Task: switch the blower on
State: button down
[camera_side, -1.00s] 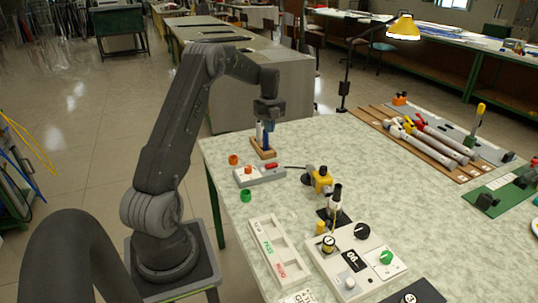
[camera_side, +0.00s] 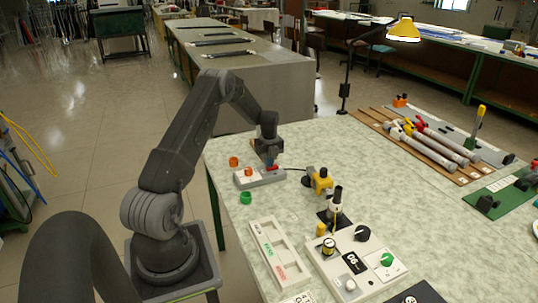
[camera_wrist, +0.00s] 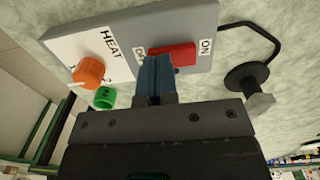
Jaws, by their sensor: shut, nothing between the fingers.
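The grey and white control box (camera_side: 259,178) lies near the table's left edge, with a red rocker switch (camera_side: 271,168) and an orange knob. In the wrist view the red switch (camera_wrist: 178,53) lies between an ON label on its right and another label, partly hidden by my fingers, on its left. The orange HEAT knob (camera_wrist: 90,71) stands to the left. My gripper (camera_wrist: 156,62) is shut and empty, its blue fingertips right at the left part of the switch. I cannot tell whether they touch it. In the side view my gripper (camera_side: 269,162) points down over the box.
A black cable runs from the box toward a yellow and black device (camera_side: 319,181). A green ring (camera_side: 246,198) and an orange ring (camera_side: 234,161) lie close to the box. A labelled tray (camera_side: 279,251) and a panel with knobs (camera_side: 357,262) are nearer the front.

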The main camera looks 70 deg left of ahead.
jog(key=shift+f, duration=0.1)
jog(key=shift+s+f, duration=0.15)
jog(key=shift+f, duration=0.25)
dwell(0.3)
jog(key=shift+w+d+r, duration=0.1)
jog(key=shift+w+r, duration=0.1)
jog(key=shift+w, duration=0.65)
jog(key=shift+r, duration=0.15)
notch_tip(320, 180, up, 14)
jog(key=shift+w, duration=0.15)
